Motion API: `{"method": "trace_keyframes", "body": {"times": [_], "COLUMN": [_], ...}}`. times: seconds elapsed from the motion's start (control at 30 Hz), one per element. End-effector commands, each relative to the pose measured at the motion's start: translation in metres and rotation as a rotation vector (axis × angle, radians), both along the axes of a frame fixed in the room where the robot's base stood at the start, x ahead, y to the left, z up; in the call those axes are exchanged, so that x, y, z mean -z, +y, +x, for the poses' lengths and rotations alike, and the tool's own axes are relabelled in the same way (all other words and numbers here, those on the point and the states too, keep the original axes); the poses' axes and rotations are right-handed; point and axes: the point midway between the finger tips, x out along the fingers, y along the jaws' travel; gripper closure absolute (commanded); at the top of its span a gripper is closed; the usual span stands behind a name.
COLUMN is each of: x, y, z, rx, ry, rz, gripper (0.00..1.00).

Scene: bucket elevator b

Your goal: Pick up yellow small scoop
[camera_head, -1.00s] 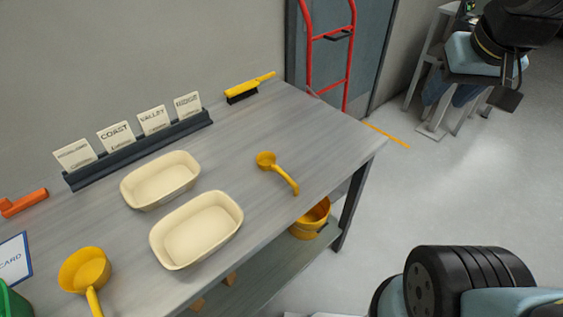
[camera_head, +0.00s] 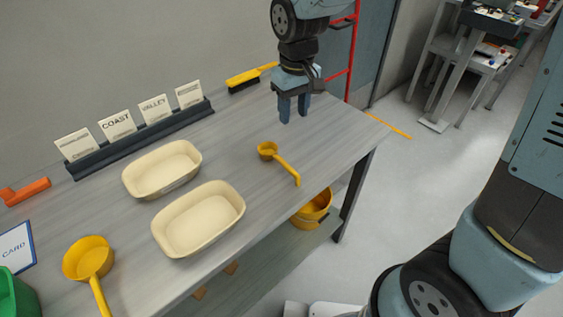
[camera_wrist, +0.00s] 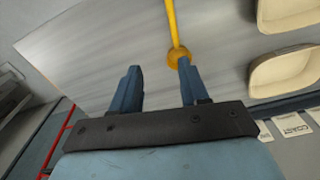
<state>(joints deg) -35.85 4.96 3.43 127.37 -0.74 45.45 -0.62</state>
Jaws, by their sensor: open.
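The small yellow scoop (camera_head: 268,151) lies on the grey table near its right end, with its handle pointing toward the front edge. My gripper (camera_head: 294,108) is open and empty, pointing down above the table, behind and a little right of the scoop. In the wrist view my two blue fingers (camera_wrist: 158,88) are apart, and the scoop (camera_wrist: 178,55) shows beyond the right fingertip, its handle running up out of the picture. A larger yellow scoop (camera_head: 88,258) lies at the table's front left.
Two cream trays (camera_head: 162,170) (camera_head: 198,219) stand left of the small scoop. A card rack (camera_head: 140,140) and a yellow brush (camera_head: 246,79) are along the back. A yellow bucket (camera_head: 313,209) sits on the shelf below. The tabletop right of the small scoop is clear.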

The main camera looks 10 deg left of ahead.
Motion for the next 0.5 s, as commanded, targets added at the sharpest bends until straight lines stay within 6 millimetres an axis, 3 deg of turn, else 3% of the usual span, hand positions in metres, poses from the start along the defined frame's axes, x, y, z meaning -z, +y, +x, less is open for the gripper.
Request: {"method": "trace_keyframes", "body": {"times": [0.2, 0.37, 0.5], "x": [0.024, 0.04, 0.064], "y": [0.028, 0.03, 0.03], "z": [-0.006, -0.007, -0.007], "rx": [-0.058, -0.063, -0.063], "ry": [0.03, 0.035, 0.036], "rz": [-0.021, -0.025, -0.026], "gripper": [0.55, 0.55, 0.55]}}
